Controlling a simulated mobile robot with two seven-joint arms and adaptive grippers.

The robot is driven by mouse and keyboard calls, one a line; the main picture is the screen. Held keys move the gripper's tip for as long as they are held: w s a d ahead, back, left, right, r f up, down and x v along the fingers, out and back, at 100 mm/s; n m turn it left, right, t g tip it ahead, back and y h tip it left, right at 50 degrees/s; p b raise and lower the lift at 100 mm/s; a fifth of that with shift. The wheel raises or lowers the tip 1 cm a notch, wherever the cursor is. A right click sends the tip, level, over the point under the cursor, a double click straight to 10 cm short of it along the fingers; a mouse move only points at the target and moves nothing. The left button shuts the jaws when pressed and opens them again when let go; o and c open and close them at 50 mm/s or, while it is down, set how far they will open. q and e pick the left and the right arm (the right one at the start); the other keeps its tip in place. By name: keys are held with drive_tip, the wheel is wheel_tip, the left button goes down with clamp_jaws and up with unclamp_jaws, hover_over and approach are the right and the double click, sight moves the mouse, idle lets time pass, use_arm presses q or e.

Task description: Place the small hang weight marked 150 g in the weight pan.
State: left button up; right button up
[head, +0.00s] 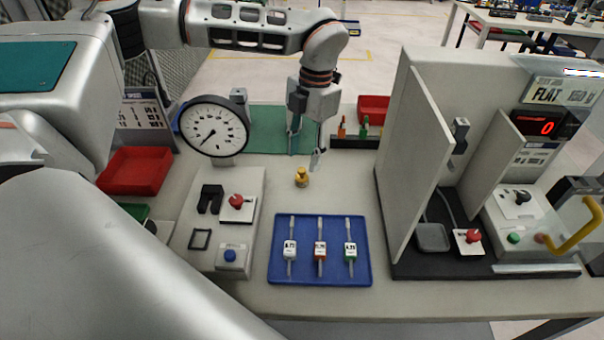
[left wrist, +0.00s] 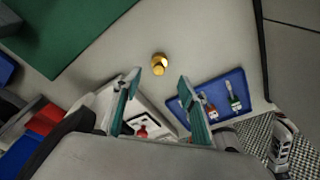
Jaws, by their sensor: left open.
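A small brass-yellow weight (head: 301,177) stands on the pale bench top behind the blue tray; its marking cannot be read. It also shows in the left wrist view (left wrist: 160,63), just beyond and between my fingertips, touching neither. My left gripper (head: 307,145) is open and empty, pointing down above and slightly behind the weight; its two fingers show apart in the left wrist view (left wrist: 159,78). A grey square pan (head: 433,238), which may be the weight pan, sits on the dark base at the right, beside the upright panel. My right gripper is not in view.
A blue tray (head: 279,262) holds three tagged tools. A dial gauge (head: 214,127) and red bin (head: 135,171) are at left. A tall pale panel (head: 418,165) stands between the weight and the grey pan. Bench around the weight is clear.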

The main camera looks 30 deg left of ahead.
sight(302, 169)
use_arm(q)
drive_tip(key=f, duration=0.6)
drive_tip(key=shift+s+a, duration=0.2)
drive_tip(key=shift+s, duration=0.1)
clamp_jaws()
